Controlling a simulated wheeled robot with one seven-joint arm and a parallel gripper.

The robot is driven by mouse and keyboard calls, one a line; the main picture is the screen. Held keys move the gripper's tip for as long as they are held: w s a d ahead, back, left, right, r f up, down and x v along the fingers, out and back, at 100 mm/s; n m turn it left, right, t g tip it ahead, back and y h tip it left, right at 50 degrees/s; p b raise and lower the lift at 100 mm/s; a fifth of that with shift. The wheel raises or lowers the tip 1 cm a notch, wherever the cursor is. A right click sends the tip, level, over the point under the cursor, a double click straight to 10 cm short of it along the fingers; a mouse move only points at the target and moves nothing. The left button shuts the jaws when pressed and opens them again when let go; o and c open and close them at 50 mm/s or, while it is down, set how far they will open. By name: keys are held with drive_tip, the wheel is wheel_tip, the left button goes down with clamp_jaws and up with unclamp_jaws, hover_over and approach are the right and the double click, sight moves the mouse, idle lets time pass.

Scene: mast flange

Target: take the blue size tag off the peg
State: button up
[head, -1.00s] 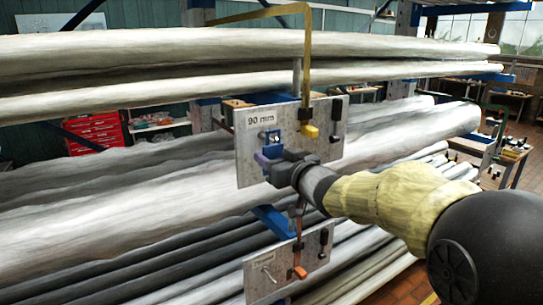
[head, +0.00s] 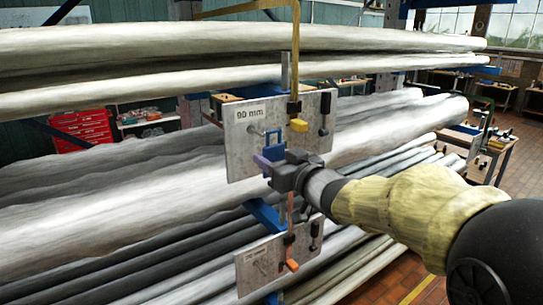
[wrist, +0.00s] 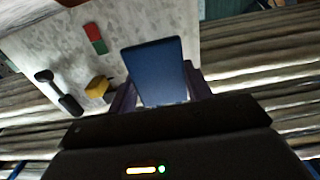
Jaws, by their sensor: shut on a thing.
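The blue size tag (head: 274,142) is between the fingers of my gripper (head: 275,160), in front of the upper grey plate (head: 238,160) marked 90 mm. In the wrist view the blue tag (wrist: 155,72) stands between the two purple fingers of my gripper (wrist: 158,98), which is shut on it. The peg (head: 256,131) on the upper plate shows just left of the tag in the head view and looks bare. The peg is not visible in the wrist view, where the tag covers part of the plate.
A yellow-tipped lever (head: 298,125) and a black clamp (head: 324,112) sit on the plate right of the tag. A lower plate (head: 250,275) carries another peg and an orange-tipped lever (head: 292,265). Long wrapped pipes (head: 110,215) fill the rack behind. Room in front of the plates is open.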

drive_tip(key=shift+v, duration=1.45)
drive_tip(key=w+d+f+b, duration=0.1)
drive_tip(key=w+d+f, duration=0.1)
drive_tip(key=f, duration=1)
drive_tip(key=w+d+f+b, duration=0.2)
drive_tip(key=d+f, duration=0.1)
drive_tip(key=f, duration=0.8)
drive_tip(key=w+d+f+b, duration=0.1)
drive_tip(key=w+d+f, duration=0.15)
drive_tip(key=f, duration=0.95)
drive_tip(key=s+d+f+m+t+h+b, duration=0.1)
drive_tip(key=s+f+m+h, duration=0.1)
drive_tip(key=f, duration=0.8)
drive_tip(key=s+d+f+m+t+h+b, duration=0.1)
drive_tip(key=s+f+h, duration=0.3)
drive_tip(key=f, duration=0.6)
drive_tip(key=s+d+f+m+t+h+b, duration=0.1)
drive_tip(key=s+d+f+m+h+b, duration=0.2)
drive_tip(key=s+f, duration=0.3)
wheel_tip(320, 180, down, 5)
drive_tip(key=shift+d+r+m+h, duration=0.15)
drive_tip(key=shift+d+m+h, duration=0.1)
drive_tip(key=shift+m+h, duration=0.2)
